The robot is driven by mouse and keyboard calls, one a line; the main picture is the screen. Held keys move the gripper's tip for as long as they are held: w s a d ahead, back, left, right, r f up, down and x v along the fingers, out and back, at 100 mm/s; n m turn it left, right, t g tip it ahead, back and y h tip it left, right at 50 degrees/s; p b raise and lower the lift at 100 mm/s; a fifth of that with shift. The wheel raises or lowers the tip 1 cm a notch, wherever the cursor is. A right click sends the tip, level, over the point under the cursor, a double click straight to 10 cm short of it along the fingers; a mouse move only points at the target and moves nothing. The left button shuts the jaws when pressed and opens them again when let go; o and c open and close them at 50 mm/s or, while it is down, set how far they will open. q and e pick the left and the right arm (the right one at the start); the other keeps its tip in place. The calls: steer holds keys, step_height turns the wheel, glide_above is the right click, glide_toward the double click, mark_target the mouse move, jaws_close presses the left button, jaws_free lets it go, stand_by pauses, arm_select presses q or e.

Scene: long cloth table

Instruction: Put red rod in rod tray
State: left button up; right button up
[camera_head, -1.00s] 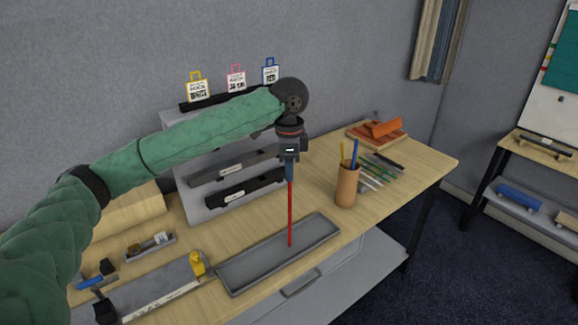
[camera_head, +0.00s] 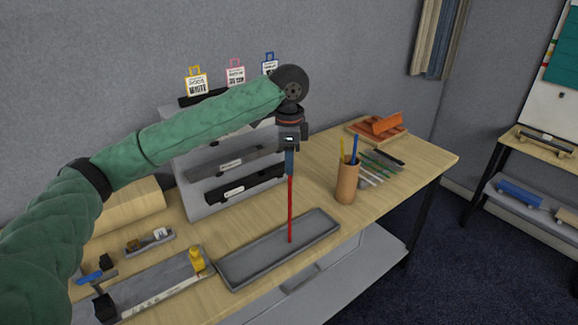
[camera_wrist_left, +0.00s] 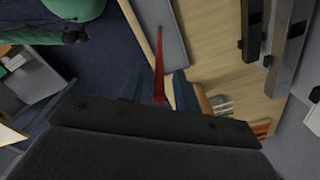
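The thin red rod (camera_head: 290,208) is upright below my left gripper (camera_head: 289,165), its lower end over the inside of the long grey rod tray (camera_head: 235,283). I cannot tell whether that end touches the tray floor. In the left wrist view the red rod (camera_wrist_left: 158,62) stands between the two blue fingers of my left gripper (camera_wrist_left: 158,88). Gaps show between the rod and both fingers, so the gripper looks open around it. Part of the tray (camera_wrist_left: 165,30) shows in the left wrist view. My right gripper is not in view.
A brown pen cup (camera_head: 347,184) stands right of the tray, with several thin rods (camera_head: 373,172) behind it. A grey shelf rack (camera_head: 200,200) stands behind. A grey board with a yellow piece (camera_head: 196,262) lies left of the tray. An orange object (camera_head: 382,124) is at the back right.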

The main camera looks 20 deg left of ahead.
arm_select(q)
step_height(320, 180, up, 8)
steer(key=shift+f+b, duration=0.1)
steer(key=shift+b, duration=0.9)
steer(key=shift+r, duration=1.4)
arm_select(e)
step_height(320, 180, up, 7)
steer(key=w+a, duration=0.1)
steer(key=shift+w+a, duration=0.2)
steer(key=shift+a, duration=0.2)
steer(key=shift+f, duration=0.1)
